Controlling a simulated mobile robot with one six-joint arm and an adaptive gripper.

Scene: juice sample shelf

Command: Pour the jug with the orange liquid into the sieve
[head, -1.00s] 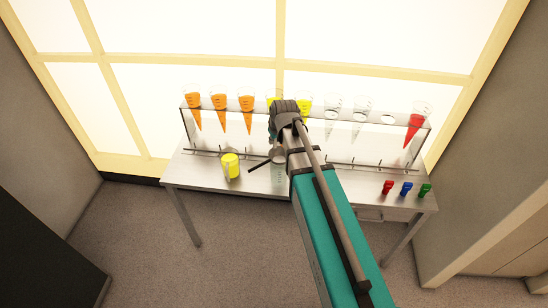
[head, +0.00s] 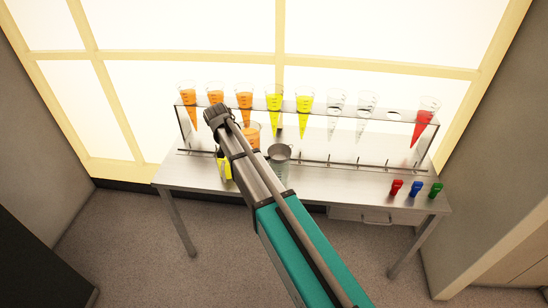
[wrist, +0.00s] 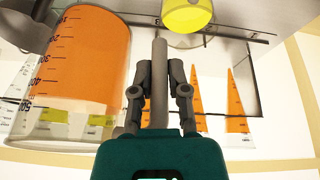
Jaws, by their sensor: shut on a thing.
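The jug with orange liquid (head: 252,134) is held up just left of the sieve and looks roughly upright. It fills the left side of the wrist view (wrist: 88,60), with dark scale marks. My gripper (wrist: 160,78) is shut on a grey upright bar, which looks like this jug's handle; in the head view my arm hides the fingers. The grey round sieve (head: 280,151) sits over a clear vessel on the table, apart from my fingers. Its handle is hidden behind my arm. I see no liquid flowing.
A yellow-filled jug (head: 222,168) stands on the metal table (head: 330,187), partly behind my arm; it also shows in the wrist view (wrist: 187,14). A rack (head: 316,108) of cones stands behind. Red, blue and green small items (head: 416,189) lie at right.

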